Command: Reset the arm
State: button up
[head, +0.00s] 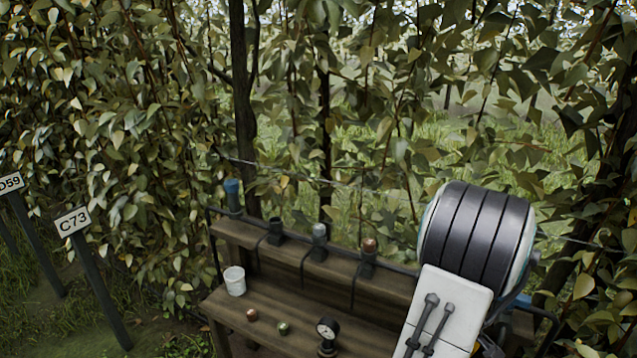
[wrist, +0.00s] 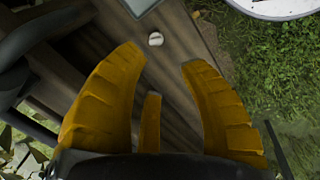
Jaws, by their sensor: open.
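My gripper (wrist: 166,60) shows in the wrist view with its yellow ribbed fingers spread wide and nothing between them. A narrow yellow piece stands between the two fingers. Under the fingers is the wooden bench (wrist: 178,72). A small pale round thing (wrist: 156,39) lies on the boards just beyond the fingertips, apart from them. In the head view my arm fills the lower right in front of the bench, and my gripper cannot be made out there.
The two-level bench (head: 300,262) holds a white cup (head: 235,281), two small round things (head: 252,314) (head: 283,328) and a dial gauge (head: 327,328). Signposts C73 (head: 73,221) and D59 (head: 10,183) stand left. Leafy trees rise behind. Grass (wrist: 268,70) lies right in the wrist view.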

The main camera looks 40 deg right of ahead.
jog(key=w+a+r+t+p, duration=0.1)
jog(key=w+a+r+p, duration=0.5)
jog(key=a+r, duration=0.4)
jog(key=w+a+r+t+p, duration=0.1)
jog(key=w+a+r+p, duration=0.4)
jog(key=w+a+r, duration=0.45)
jog(key=s+a+r+y+p, duration=0.1)
jog(key=s+a+r+p, duration=0.2)
jog(key=a+r, duration=0.4)
jog(key=s+a+r+t+y+p, duration=0.1)
jog(key=s+a+r+p, duration=0.2)
jog(key=a+r+p, duration=0.2)
jog(key=a+r, duration=0.3)
jog(key=a, duration=0.1)
jog(key=shift+s+p, duration=0.2)
jog(key=shift+p, duration=0.15)
